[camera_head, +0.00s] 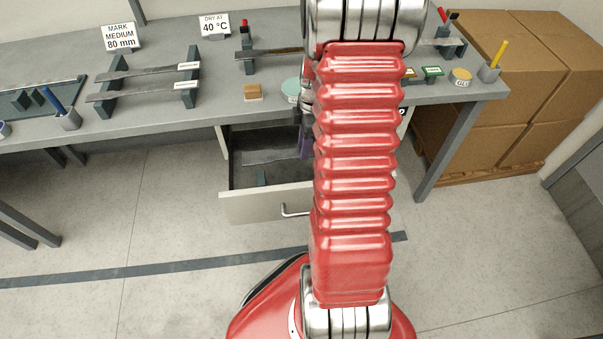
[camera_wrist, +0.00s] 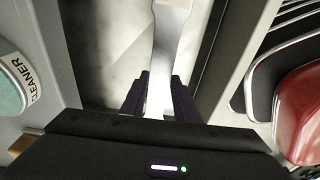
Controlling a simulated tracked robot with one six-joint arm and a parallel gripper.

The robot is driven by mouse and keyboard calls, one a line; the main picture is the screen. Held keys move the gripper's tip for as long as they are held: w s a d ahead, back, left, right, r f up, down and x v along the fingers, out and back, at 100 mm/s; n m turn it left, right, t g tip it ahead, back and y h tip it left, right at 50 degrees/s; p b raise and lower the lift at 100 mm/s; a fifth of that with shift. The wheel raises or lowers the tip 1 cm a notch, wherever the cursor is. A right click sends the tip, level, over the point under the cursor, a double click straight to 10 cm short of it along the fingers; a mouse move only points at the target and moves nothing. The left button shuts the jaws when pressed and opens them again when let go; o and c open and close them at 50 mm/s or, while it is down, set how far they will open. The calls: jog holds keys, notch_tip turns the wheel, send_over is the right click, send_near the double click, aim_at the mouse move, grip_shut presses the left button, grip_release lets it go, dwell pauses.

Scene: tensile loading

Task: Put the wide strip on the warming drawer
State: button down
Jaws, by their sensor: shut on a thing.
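My gripper (camera_wrist: 159,98) is shut on a pale metal strip (camera_wrist: 171,45) with a broad end and a narrower middle. The strip runs away from between the dark fingers in the wrist view. In the head view my gripper (camera_head: 305,138) is partly hidden behind my red arm, over the pulled-out drawer (camera_head: 255,207) under the bench. A flat grey shape shows inside the drawer beside my gripper; I cannot tell whether it is the held strip or the drawer's inside. I cannot confirm the strip's width marking.
Strips rest on dark stands (camera_head: 187,92) on the bench (camera_head: 225,105), with signs reading 80 mm (camera_head: 121,37) and 40 °C (camera_head: 214,25). A teal cleaner pot (camera_wrist: 8,95) and a tan block (camera_head: 253,91) are near the bench edge. Cardboard boxes (camera_head: 545,80) stand right.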

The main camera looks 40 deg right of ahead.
notch_tip(320, 180, down, 6)
dwell(0.6)
jog(key=shift+f, duration=0.15)
jog(key=shift+f, duration=1.85)
jog(key=c, duration=1.4)
grip_release()
jog(key=shift+o, duration=0.2)
jog(key=r, duration=0.8)
jog(key=d+r, duration=0.1)
jog(key=r, duration=0.3)
jog(key=shift+s+d, duration=0.1)
jog(key=shift+s, duration=0.3)
